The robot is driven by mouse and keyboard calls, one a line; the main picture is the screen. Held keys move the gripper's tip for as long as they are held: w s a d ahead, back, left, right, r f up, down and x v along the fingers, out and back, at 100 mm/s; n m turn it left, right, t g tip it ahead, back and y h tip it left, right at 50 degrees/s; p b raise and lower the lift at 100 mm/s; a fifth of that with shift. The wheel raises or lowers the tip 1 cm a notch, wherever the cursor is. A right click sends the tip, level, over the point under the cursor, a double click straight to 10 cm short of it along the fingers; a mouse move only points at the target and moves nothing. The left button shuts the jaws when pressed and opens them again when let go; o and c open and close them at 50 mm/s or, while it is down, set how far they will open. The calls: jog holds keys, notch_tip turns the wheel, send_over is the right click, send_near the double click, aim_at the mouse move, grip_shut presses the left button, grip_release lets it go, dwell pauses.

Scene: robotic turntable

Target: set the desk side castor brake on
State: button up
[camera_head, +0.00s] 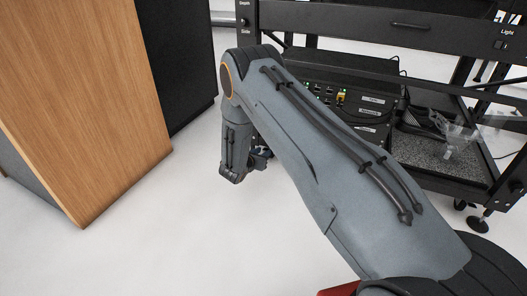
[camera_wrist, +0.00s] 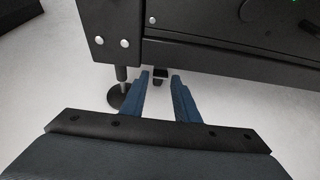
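The black rack frame (camera_head: 300,17) stands behind my arm, and its lower edge (camera_wrist: 230,62) crosses the wrist view. Under that edge a small dark part (camera_wrist: 160,76), possibly the castor or its brake tab, shows between my fingertips. It is too small to tell whether the brake is on. My gripper (camera_wrist: 161,82) is open, with its two blue fingers apart on either side of that part; I cannot tell if they touch it. In the head view my gripper (camera_head: 260,158) is low by the rack's left side, partly hidden by my arm.
A round levelling foot (camera_wrist: 117,95) stands just left of my fingers. A wooden desk or cabinet (camera_head: 85,90) stands at the left. White floor (camera_head: 190,240) is clear in front.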

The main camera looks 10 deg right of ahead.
jog(key=shift+p+v, duration=1.4)
jog(key=shift+v, duration=1.4)
